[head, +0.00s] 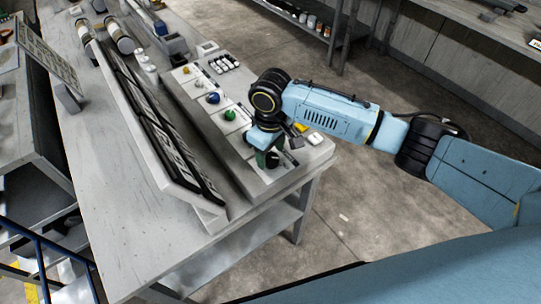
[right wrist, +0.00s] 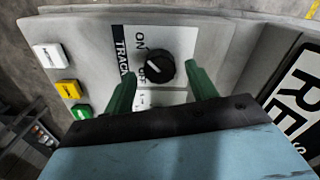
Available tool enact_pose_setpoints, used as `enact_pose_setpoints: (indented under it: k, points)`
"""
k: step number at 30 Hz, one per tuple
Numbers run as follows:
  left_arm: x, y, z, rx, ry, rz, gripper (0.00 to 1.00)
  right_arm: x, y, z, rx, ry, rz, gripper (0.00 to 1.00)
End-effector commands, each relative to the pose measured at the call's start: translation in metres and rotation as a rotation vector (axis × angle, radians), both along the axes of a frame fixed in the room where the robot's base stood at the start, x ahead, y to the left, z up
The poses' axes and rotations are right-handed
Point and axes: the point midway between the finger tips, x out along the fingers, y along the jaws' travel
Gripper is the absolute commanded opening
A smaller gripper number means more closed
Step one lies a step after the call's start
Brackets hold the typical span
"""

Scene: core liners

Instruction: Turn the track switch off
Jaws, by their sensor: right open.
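The track switch is a black rotary knob (right wrist: 155,68) on a white label plate reading TRACK, ON and, partly covered, OFF. A pale mark shows on the knob; I cannot tell for sure which word it points to. My right gripper (right wrist: 161,73) is open, with one green finger on each side of the knob. I cannot tell whether the fingers touch it. In the head view the right gripper (head: 267,158) points down at the near end of the grey control panel (head: 252,181), and the arm and fingers partly hide the switch there. My left gripper is not in view.
White, yellow (right wrist: 68,89) and green (right wrist: 81,112) buttons sit left of the switch in the wrist view. The floor right of the table is clear.

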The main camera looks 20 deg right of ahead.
Motion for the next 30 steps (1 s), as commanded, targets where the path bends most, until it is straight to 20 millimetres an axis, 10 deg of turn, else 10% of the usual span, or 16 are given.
enact_pose_setpoints:
  k: [15,25,30]
  points:
    - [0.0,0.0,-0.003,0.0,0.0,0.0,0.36,0.0,0.0,-0.018,0.0,-0.002,0.001,0.56]
    - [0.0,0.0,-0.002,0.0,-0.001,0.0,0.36,0.0,0.0,-0.018,0.0,-0.002,0.001,0.12]
    - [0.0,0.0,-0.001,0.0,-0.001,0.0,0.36,0.0,0.0,-0.017,0.0,-0.002,0.008,0.12]
